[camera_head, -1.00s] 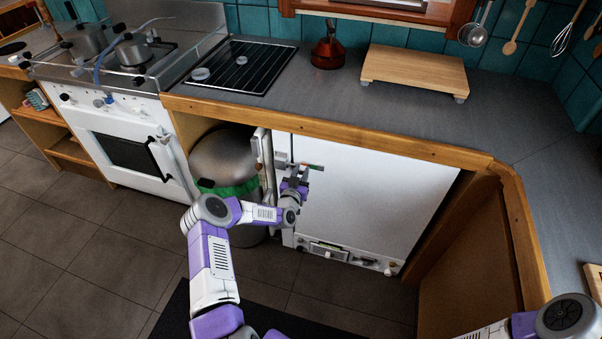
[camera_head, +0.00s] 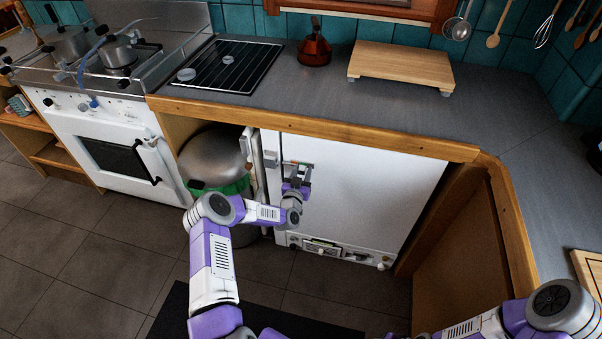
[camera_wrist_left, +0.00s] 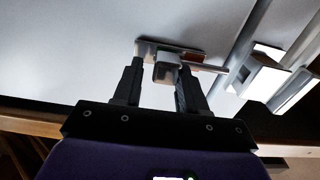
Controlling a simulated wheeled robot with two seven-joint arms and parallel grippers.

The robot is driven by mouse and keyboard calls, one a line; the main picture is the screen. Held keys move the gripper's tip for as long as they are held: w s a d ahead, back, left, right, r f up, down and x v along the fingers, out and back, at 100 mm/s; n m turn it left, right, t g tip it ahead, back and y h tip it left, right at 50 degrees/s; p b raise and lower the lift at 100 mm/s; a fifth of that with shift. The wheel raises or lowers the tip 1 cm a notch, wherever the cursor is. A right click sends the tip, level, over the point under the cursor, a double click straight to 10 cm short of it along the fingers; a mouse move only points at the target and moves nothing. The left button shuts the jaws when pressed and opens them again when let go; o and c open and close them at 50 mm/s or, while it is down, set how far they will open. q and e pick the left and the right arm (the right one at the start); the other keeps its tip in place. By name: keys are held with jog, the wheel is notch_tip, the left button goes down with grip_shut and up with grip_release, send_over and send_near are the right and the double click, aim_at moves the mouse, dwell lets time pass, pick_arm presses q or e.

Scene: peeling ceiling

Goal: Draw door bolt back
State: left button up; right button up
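The door bolt (camera_head: 299,164) is a small grey slide fitting with a red patch, high on the left part of the white door (camera_head: 365,190). In the left wrist view the bolt (camera_wrist_left: 166,58) shows its plate, knob and a thin rod pointing right toward a pale catch block (camera_wrist_left: 262,76). My left gripper (camera_head: 297,180) is at the bolt. In the wrist view its fingers (camera_wrist_left: 158,82) are apart, one each side of the knob, the right one very close. My right gripper is hidden; only its arm shows.
The wooden-edged worktop (camera_head: 330,125) overhangs just above the door. A metal drum (camera_head: 212,160) with a green band stands left of the door. A white stove (camera_head: 110,140) is farther left.

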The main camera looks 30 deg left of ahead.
pick_arm(q)
jog(key=shift+s+r, duration=0.1)
jog(key=p+v, duration=0.2)
jog(key=v, duration=0.5)
jog(key=shift+s, duration=0.2)
jog(key=s+d+f+g+h, duration=0.3)
jog(key=s+d, duration=0.1)
jog(key=d, duration=0.3)
jog(key=s+d+f+m+g+h, duration=0.1)
jog(key=s+d+f+g+h, duration=0.1)
jog(key=s+d+f+g, duration=0.3)
jog(key=s+d+f+g+h, duration=0.1)
jog(key=s+d+h, duration=0.2)
jog(key=d, duration=0.5)
jog(key=s+d+g, duration=0.2)
jog(key=s+g, duration=0.2)
jog(key=s, duration=0.6)
jog(key=s+d+n+g+p, duration=0.1)
jog(key=s+g, duration=0.3)
jog(key=s, duration=0.6)
jog(key=shift+d, duration=0.65)
